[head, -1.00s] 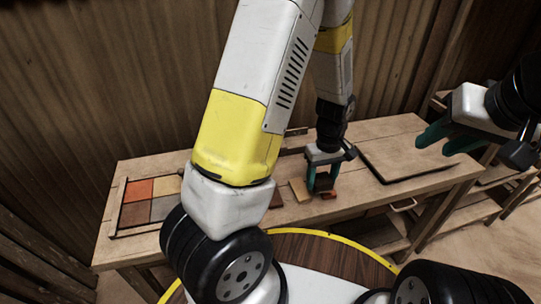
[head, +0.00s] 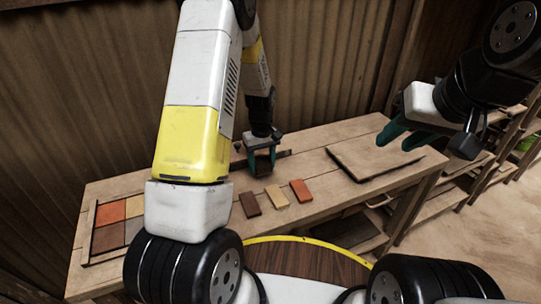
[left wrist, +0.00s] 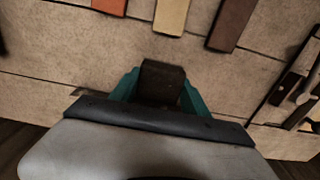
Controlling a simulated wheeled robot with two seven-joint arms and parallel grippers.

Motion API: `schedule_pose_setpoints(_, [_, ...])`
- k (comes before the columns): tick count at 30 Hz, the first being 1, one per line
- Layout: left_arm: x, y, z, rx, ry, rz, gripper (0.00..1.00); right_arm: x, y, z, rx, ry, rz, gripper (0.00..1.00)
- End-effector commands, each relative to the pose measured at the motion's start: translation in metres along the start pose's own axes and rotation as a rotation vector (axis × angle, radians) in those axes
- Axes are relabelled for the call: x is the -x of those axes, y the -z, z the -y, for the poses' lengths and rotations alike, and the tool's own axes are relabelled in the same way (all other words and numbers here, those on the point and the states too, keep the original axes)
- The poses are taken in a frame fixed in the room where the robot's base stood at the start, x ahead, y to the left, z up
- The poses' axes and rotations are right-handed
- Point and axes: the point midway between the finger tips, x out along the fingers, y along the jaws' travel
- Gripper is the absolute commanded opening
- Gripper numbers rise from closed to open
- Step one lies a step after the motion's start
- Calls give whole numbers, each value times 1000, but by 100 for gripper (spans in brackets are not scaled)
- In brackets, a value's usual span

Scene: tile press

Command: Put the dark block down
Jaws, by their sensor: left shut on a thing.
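My left gripper (head: 262,158) is over the back part of the wooden bench. It is shut on the dark block (left wrist: 162,80), which shows between the teal fingers in the left wrist view. In the head view the block is mostly hidden by the fingers. I cannot tell whether its underside touches the bench. My right gripper (head: 402,138) is in the air at the right, its fingers apart and empty.
A brown tile (head: 250,205), a tan tile (head: 276,197) and an orange tile (head: 301,190) lie in a row in front of the gripper. A flat board (head: 375,158) lies at right. A framed tray (head: 88,238) of coloured tiles lies at left. Tools (left wrist: 298,85) lie nearby.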

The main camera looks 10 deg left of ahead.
Motion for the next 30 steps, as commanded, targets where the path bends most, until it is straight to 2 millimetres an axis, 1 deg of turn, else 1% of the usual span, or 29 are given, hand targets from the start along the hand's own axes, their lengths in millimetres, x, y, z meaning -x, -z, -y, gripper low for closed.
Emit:
schedule_pose_setpoints(3, [-18,-1,1,1,3,4,16,0,0,0,0,0,0,36])
schedule_pose_setpoints(6, [-29,-1,0,1,1,2,16,0,0,0,0,0,0,36])
schedule_pose_setpoints(17, [-32,-1,0,1,0,0,16,0,0,0,0,0,0,36])
schedule_pose_setpoints(18, [-32,-1,0,1,0,0,62,0,0,0,0,0,0,36])
schedule_pose_setpoints(20, [-32,-1,0,1,0,0,73,0,0,0,0,0,0,36])
schedule_pose_setpoints(21, [-32,-1,0,1,0,0,76,0,0,0,0,0,0,36])
schedule_pose_setpoints(30, [-31,-1,0,0,0,0,76,0,0,0,0,0,0,36])
